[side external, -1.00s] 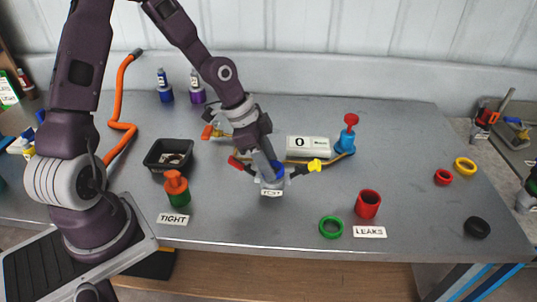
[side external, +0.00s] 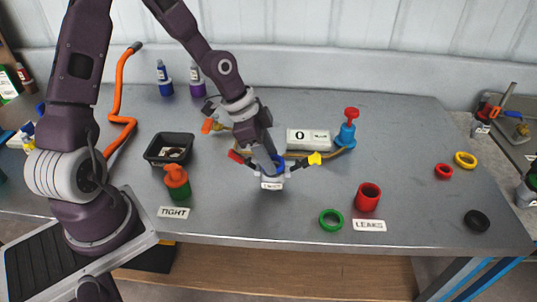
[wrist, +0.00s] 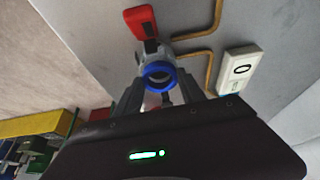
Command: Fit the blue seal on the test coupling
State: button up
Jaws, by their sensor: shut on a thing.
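The test coupling (side external: 272,181) is a grey fitting with a red handle on its left and a yellow handle on its right, standing mid-bench behind a small label. The blue seal (wrist: 159,73) is a ring seen at the mouth of the grey coupling in the wrist view; a little of its blue shows in the side view. My gripper (side external: 271,164) reaches down at the top of the coupling, its fingers shut on the blue seal. The fingers partly hide the seal, and I cannot tell whether it is fully seated.
A green ring (side external: 331,219) and a red cup (side external: 367,197) lie to the right by the LEAKS label. Red, yellow and black rings lie farther right. A black tray (side external: 151,155), an orange-topped green piece (side external: 177,182) and a gauge box (side external: 308,139) stand nearby. The front middle is clear.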

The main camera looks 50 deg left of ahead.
dwell(0.3)
jog(key=o, duration=1.4)
jog(key=v, duration=0.7)
